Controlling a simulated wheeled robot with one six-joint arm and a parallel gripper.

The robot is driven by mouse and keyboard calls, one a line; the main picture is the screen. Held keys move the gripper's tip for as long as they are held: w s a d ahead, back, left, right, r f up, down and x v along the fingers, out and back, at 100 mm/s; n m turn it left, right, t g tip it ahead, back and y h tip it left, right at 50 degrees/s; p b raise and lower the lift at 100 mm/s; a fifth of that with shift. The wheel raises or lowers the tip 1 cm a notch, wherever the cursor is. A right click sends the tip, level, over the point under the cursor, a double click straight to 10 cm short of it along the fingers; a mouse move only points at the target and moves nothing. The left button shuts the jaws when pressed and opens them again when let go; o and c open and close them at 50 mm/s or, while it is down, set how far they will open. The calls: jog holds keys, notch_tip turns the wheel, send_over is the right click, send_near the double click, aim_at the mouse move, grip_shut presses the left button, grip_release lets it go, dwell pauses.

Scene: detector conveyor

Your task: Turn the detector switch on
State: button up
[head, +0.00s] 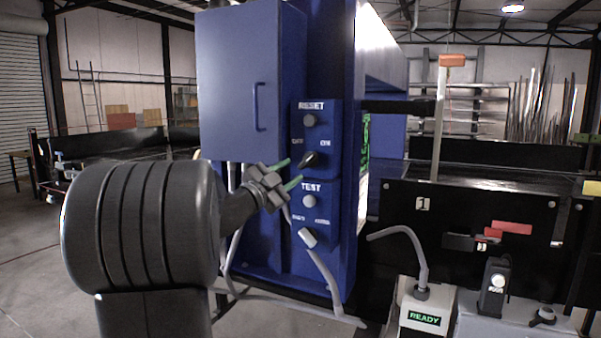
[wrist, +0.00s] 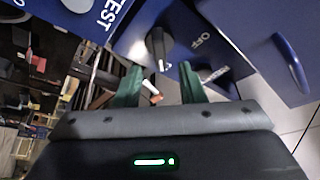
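The black rotary switch (head: 310,160) sits on the blue RESET panel, below a grey round button. In the wrist view the switch lies beyond the gap between the fingers (wrist: 158,72); contact is not visible.
Below is a TEST panel with a grey button (head: 309,201) and another switch (head: 308,237). A door handle (head: 256,107) stands out from the blue cabinet (head: 240,70). Grey cables hang below. A box with a green READY display (head: 424,318) stands at lower right.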

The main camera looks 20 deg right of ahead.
aim_at(305, 163)
jog(key=b+v, duration=0.1)
jog(key=v, duration=0.6)
jog(key=shift+a, duration=0.25)
jog(key=shift+f, duration=0.1)
jog(key=p+x, duration=0.3)
jog(key=x, duration=1.1)
jog(key=shift+s+p, duration=0.15)
jog(key=shift+p, duration=0.2)
jog(key=shift+a, duration=0.1)
